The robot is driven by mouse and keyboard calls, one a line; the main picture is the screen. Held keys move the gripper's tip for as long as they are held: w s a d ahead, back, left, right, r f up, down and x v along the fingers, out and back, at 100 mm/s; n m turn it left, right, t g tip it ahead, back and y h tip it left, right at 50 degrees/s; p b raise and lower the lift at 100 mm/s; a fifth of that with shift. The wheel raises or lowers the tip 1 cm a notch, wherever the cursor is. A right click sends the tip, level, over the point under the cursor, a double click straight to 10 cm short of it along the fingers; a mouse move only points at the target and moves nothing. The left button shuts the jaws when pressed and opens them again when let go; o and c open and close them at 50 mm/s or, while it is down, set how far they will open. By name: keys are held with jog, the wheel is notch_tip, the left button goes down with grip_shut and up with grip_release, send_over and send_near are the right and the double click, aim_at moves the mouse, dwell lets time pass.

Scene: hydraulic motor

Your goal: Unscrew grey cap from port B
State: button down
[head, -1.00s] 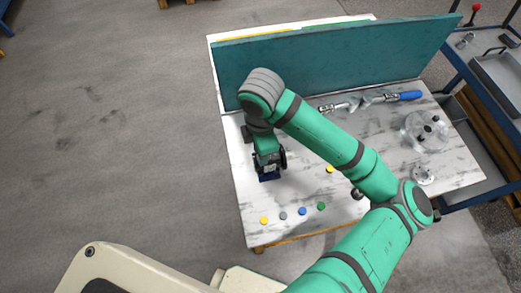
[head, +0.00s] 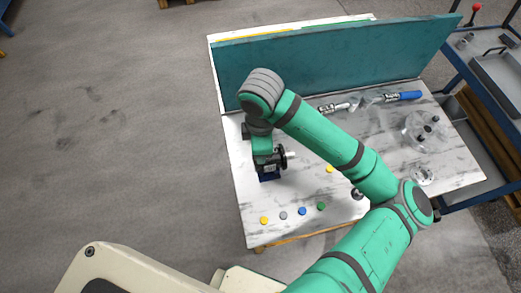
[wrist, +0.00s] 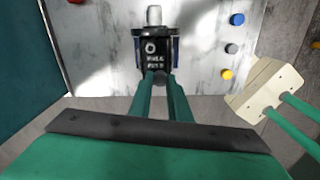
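The hydraulic motor is a small black unit (wrist: 157,50) with white lettering and a metal shaft (wrist: 154,15), at the top middle of the wrist view. In the head view its blue holder (head: 269,176) and the shaft (head: 290,155) pointing right show below my wrist. A dark grey cap (wrist: 159,77) sits on the motor's near side. My gripper (wrist: 159,82) has its two green fingers on either side of this cap, and they appear to touch it. My arm hides much of the motor in the head view. I cannot read which port this is.
Loose caps lie on the marbled table: yellow (head: 264,220), grey (head: 283,215), blue (head: 302,211) and green (head: 321,206). Another yellow one (head: 330,169) lies apart. A teal panel (head: 330,62) stands behind. A blue-handled tool (head: 403,96) and clear disc (head: 425,130) lie right.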

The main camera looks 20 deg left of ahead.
dwell(0.4)
jog(key=n, duration=0.5)
jog(key=shift+n, duration=0.4)
jog(key=n, duration=0.4)
jog(key=shift+r+n, duration=0.1)
jog(key=shift+n, duration=0.2)
jog(key=c, duration=1.9)
grip_release()
jog(key=shift+o, duration=0.2)
